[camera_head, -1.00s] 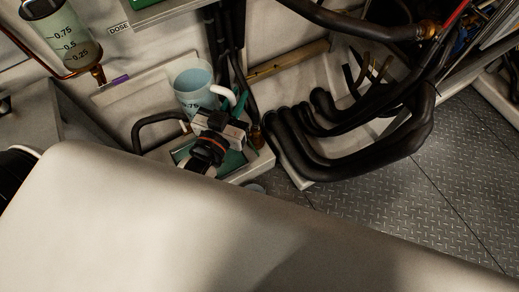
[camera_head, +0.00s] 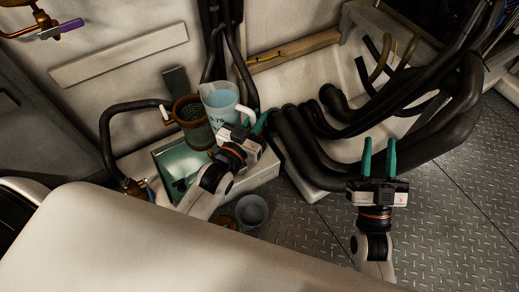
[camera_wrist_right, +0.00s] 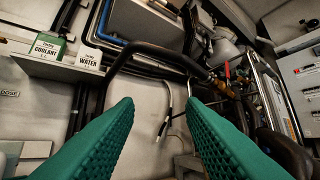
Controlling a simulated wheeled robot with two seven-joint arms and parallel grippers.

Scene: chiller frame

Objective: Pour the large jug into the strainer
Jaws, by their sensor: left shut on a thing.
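The large jug (camera_head: 218,98) is clear with a white handle and holds pale blue liquid. In the head view it looks close to upright, just right of the strainer (camera_head: 193,124), a brown-rimmed round cup with a dark mesh inside. Whether the jug is raised off the ledge is hard to tell. My left gripper (camera_head: 257,122) is shut on the jug's handle, at its right side. My right gripper (camera_head: 379,157) is open and empty over the floor at the right; its two green fingers also show apart in the right wrist view (camera_wrist_right: 165,125).
A teal-lined basin (camera_head: 176,163) lies below the strainer. A grey cup (camera_head: 252,209) stands lower down near the floor. Thick black hoses (camera_head: 320,150) run between my grippers. The right wrist view shows coolant (camera_wrist_right: 48,46) and water (camera_wrist_right: 89,56) containers on a shelf.

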